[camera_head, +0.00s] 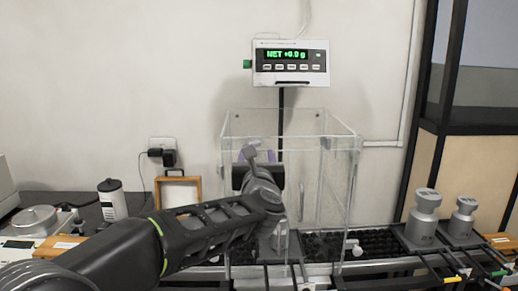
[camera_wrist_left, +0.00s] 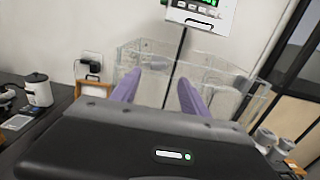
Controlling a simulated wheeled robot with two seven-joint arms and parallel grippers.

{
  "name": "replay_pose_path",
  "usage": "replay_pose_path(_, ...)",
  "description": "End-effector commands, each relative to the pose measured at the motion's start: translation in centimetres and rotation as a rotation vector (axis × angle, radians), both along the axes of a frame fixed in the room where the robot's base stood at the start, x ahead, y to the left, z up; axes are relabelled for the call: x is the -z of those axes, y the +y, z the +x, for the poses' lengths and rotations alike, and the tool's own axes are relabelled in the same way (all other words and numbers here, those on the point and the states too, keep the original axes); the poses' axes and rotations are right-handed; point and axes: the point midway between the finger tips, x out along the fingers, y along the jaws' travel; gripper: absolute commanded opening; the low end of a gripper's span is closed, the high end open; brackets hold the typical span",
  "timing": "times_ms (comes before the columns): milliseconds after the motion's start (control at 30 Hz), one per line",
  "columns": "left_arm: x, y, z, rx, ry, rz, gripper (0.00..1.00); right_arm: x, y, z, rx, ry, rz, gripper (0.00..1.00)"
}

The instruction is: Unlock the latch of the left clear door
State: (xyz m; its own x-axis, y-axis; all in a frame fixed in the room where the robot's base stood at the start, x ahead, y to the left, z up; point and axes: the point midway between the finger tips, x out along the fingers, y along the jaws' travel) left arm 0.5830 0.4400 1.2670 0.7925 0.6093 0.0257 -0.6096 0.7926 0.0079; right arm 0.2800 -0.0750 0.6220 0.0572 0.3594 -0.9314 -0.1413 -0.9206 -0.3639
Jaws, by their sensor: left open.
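The clear weighing enclosure (camera_head: 335,190) stands against the wall under the display. It also shows in the wrist view (camera_wrist_left: 225,78). My left arm reaches across its front left part and covers much of the left clear door. I cannot make out that door's latch; it may be behind my arm. A small whitish knob (camera_head: 353,247) sits low at the front right of the enclosure. My left gripper (camera_head: 258,158) is at the enclosure's left half. In the wrist view its two purple fingers (camera_wrist_left: 158,92) are apart with nothing between them. My right gripper is not in view.
The display (camera_head: 291,63) reads NET +0.0 g. Grey weights (camera_head: 423,218) stand at the right behind thin rods (camera_head: 440,262). At the left are a white canister (camera_head: 112,200), a wooden frame (camera_head: 180,192), and a balance (camera_head: 38,220).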

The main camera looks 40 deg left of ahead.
Motion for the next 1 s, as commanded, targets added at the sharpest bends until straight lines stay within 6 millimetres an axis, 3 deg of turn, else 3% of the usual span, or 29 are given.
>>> replay_pose_path(233, 0.7, -0.1, 0.1, 0.008, -0.129, -0.211, 0.53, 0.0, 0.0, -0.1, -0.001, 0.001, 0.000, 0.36)
replay_pose_path(667, 0.6, 0.0, 0.3, 0.009, -0.144, -0.231, 0.53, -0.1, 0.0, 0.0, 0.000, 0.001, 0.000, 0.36)
replay_pose_path(1000, 0.5, 2.4, 3.4, 0.008, -0.141, -0.232, 0.53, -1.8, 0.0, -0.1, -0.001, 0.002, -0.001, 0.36)
